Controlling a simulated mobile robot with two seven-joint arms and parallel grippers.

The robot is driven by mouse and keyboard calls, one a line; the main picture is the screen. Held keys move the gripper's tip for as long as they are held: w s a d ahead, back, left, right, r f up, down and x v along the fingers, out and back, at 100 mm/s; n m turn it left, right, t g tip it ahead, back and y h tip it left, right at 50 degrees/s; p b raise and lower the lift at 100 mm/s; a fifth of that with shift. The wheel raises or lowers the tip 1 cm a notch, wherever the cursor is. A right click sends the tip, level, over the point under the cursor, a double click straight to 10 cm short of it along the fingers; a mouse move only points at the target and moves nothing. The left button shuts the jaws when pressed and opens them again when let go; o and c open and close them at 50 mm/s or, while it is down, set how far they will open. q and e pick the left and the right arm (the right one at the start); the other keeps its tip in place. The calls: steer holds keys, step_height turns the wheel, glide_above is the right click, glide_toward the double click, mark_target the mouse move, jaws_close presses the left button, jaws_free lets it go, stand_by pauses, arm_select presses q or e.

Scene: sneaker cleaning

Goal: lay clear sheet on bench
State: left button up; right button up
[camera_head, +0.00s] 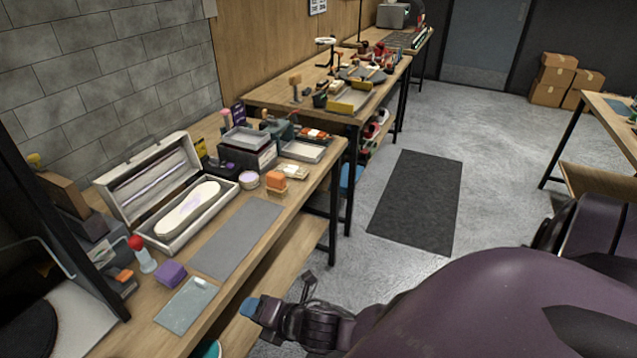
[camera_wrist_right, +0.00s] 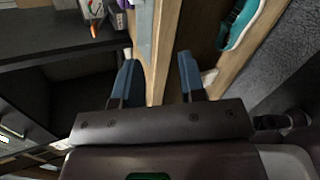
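The clear sheet (camera_head: 187,304) is a pale, see-through greenish rectangle. It lies flat on the wooden bench (camera_head: 150,338) near the front edge, left of a plain grey mat (camera_head: 238,240). A pale strip that looks like part of the sheet shows at the top of the right wrist view (camera_wrist_right: 144,30). My right gripper (camera_head: 252,306) is beside the bench's front edge, to the right of the sheet and apart from it. Its blue fingers (camera_wrist_right: 157,66) are spread with nothing held between them. My left gripper is in neither view.
A purple block (camera_head: 171,274) and a red-topped bottle (camera_head: 143,256) stand behind the sheet. An open case (camera_head: 160,240) holds a pale sole shape. A teal shoe (camera_wrist_right: 240,22) is on the lower shelf. The grey mat is bare.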

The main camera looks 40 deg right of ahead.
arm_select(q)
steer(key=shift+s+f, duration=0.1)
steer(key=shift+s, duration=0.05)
arm_select(e)
steer(key=s+d+f+m+h, duration=0.2)
steer(key=s+m, duration=0.3)
steer(key=m, duration=0.7)
steer(key=s+d+f+m+h, duration=0.1)
steer(key=s+d+f+m, duration=0.3)
steer(key=m, duration=0.7)
steer(key=shift+s+d+m+g+h, duration=0.4)
steer(key=shift+s+d, duration=0.1)
steer(key=shift+s, duration=0.65)
